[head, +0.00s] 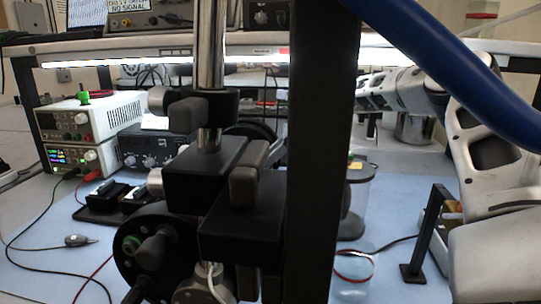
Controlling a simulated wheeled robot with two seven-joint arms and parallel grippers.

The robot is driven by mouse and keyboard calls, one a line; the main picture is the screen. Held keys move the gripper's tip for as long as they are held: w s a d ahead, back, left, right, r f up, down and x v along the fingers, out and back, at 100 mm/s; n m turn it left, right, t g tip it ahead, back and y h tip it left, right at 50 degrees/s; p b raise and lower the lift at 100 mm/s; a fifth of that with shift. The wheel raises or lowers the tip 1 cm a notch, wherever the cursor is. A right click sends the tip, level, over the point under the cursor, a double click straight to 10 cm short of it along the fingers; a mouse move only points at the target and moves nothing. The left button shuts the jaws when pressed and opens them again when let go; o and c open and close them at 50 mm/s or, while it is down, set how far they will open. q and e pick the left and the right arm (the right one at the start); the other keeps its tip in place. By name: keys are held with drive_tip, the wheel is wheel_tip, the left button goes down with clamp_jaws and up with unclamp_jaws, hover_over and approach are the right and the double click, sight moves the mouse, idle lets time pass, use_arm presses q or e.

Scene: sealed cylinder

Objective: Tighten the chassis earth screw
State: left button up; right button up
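No chassis earth screw can be made out in the head view. A black and metal stand (225,190) with clamp blocks and knobs fills the middle, very close, and hides much of the bench behind it. White arm links, likely my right arm, come in from the right edge and reach toward the back. Their far end is partly hidden, and no fingertips show. My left gripper is not in view. I cannot tell whether either gripper holds anything.
A thick black post (322,150) and blue tube (455,70) block the view. Stacked power supplies (88,120) and a dark instrument (152,148) stand back left. Cables and a small grey probe (76,240) lie on the blue mat (45,215). A black bracket (428,235) stands at right.

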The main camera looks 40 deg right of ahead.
drive_tip(key=shift+w+a+f, duration=0.15)
drive_tip(key=shift+a+f, duration=0.05)
drive_tip(key=shift+f, duration=0.05)
drive_tip(key=c, duration=0.7)
drive_tip(key=shift+a+m+h+b, duration=0.1)
drive_tip(key=shift+m+h+b, duration=0.2)
drive_tip(key=shift+m+b, duration=0.25)
drive_tip(key=shift+a+m+t+h+b, duration=0.1)
drive_tip(key=shift+m+t+h+b, duration=0.3)
drive_tip(key=shift+m+t+h, duration=0.45)
drive_tip(key=o, duration=0.7)
